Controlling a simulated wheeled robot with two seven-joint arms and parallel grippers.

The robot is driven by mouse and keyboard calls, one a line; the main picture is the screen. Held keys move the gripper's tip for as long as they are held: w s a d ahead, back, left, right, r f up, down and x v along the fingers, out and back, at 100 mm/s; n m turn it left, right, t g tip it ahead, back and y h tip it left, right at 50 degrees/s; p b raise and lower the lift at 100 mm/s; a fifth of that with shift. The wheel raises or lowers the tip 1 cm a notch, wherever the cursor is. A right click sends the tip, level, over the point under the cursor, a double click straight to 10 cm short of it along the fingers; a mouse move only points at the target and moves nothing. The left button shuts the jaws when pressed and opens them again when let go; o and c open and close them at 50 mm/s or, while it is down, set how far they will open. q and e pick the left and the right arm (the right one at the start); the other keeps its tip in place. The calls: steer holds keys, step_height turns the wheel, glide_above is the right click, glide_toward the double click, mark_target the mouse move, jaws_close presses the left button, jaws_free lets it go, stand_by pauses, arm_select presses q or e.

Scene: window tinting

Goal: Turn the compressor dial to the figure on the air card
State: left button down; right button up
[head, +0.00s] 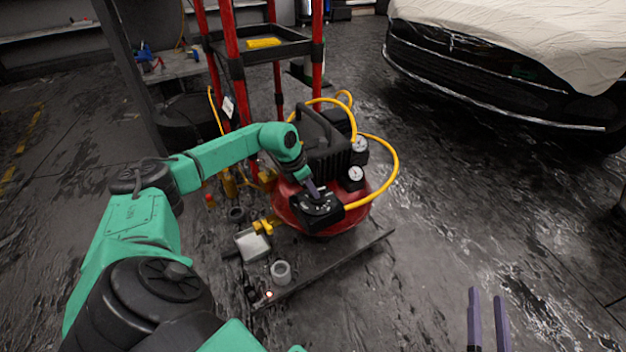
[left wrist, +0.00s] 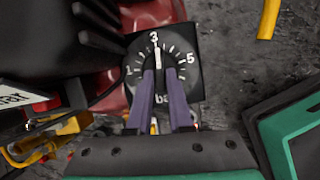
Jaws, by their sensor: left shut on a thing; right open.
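The red compressor (head: 362,207) stands on the floor in the middle of the head view. Its black dial (left wrist: 135,75) has white marks with 1, 3 and 5 readable and "bar" below. The white pointer stands at about the 3. My left gripper (left wrist: 161,80) is shut on the dial's knob, its purple fingers hiding the lower face; it also shows in the head view (head: 314,190). A white card (left wrist: 18,98) at the left wrist view's left edge is cut off to "ar", with no figure visible. My right gripper (head: 487,294) is open and empty at lower right.
A red-posted cart with a black tray (head: 290,50) stands behind the compressor, a small white tag (head: 228,107) on it. Yellow hose (head: 394,165) loops around the compressor. Small parts and a bar (head: 330,268) lie in front. A covered car (head: 500,85) is at right.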

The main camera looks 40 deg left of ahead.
arm_select(q)
steer(key=shift+m, duration=0.6)
steer(key=shift+w+a+m+h, duration=0.15)
steer(key=shift+m+h, duration=0.25)
steer(key=shift+m, duration=0.2)
arm_select(e)
steer(key=shift+s+f, duration=0.15)
steer(key=shift+f, duration=0.25)
arm_select(q)
steer(key=shift+g, duration=0.3)
arm_select(e)
steer(key=shift+r, duration=0.1)
arm_select(q)
steer(key=c, duration=0.8)
jaws_free()
arm_select(e)
steer(key=shift+r, duration=0.1)
arm_select(q)
steer(key=shift+r, duration=0.2)
